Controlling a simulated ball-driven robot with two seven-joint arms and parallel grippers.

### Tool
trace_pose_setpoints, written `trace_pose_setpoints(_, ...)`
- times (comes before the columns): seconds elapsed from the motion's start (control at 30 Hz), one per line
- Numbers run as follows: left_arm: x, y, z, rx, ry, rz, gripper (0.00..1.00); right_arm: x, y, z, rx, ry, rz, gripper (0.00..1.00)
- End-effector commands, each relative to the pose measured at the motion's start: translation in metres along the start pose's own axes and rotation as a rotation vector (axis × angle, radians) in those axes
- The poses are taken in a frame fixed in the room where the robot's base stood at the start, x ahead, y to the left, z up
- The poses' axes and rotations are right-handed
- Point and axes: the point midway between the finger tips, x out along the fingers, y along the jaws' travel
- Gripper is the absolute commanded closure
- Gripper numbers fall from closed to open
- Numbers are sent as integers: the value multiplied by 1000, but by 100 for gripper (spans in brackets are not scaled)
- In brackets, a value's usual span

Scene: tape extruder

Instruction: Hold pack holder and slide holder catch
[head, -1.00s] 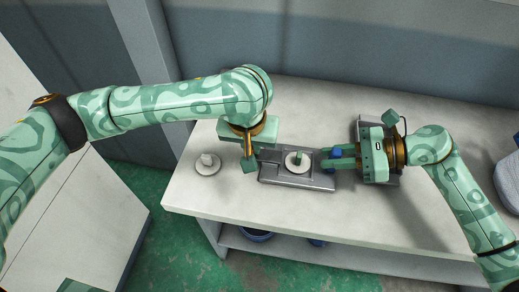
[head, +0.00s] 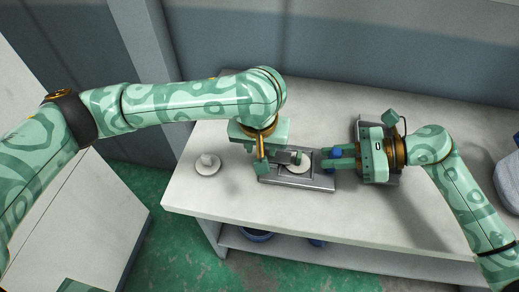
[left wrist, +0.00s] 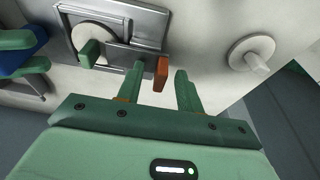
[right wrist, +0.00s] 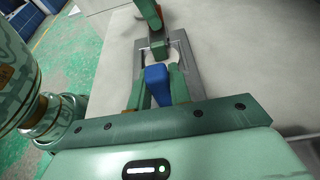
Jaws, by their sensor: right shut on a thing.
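The pack holder is a grey metal plate (head: 321,183) on the table; it also shows in the left wrist view (left wrist: 150,20). A white disc (head: 299,168) with a green peg (left wrist: 89,53) sits on it. The grey catch bar (head: 288,156) reaches partly over the disc, and an orange-brown block (left wrist: 161,74) is at its end. My left gripper (head: 263,167) is over the plate's left end; in its wrist view its fingers (left wrist: 160,72) stand apart on either side of the block, with gaps visible. My right gripper (right wrist: 158,80) is shut on a blue block (right wrist: 157,86) at the plate's right end.
A white disc with a peg (head: 207,164) stands left of the plate on the white table (head: 330,215). A grey plate (head: 362,127) lies behind my right gripper. Blue items (head: 257,235) are on the shelf below. The front of the table is clear.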

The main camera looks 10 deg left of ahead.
Motion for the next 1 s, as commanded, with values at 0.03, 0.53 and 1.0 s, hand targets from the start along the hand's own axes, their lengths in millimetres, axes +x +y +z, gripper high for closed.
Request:
trace_pose_setpoints(0.03,0,0,0,0,0,0,64,0,0,0,1,0,1,100)
trace_pose_setpoints(0.53,-43,0,-1,1,3,0,64,0,0,0,2,0,1,100)
trace_pose_setpoints(1.0,-79,-1,0,-1,0,-1,64,0,0,0,2,0,1,100)
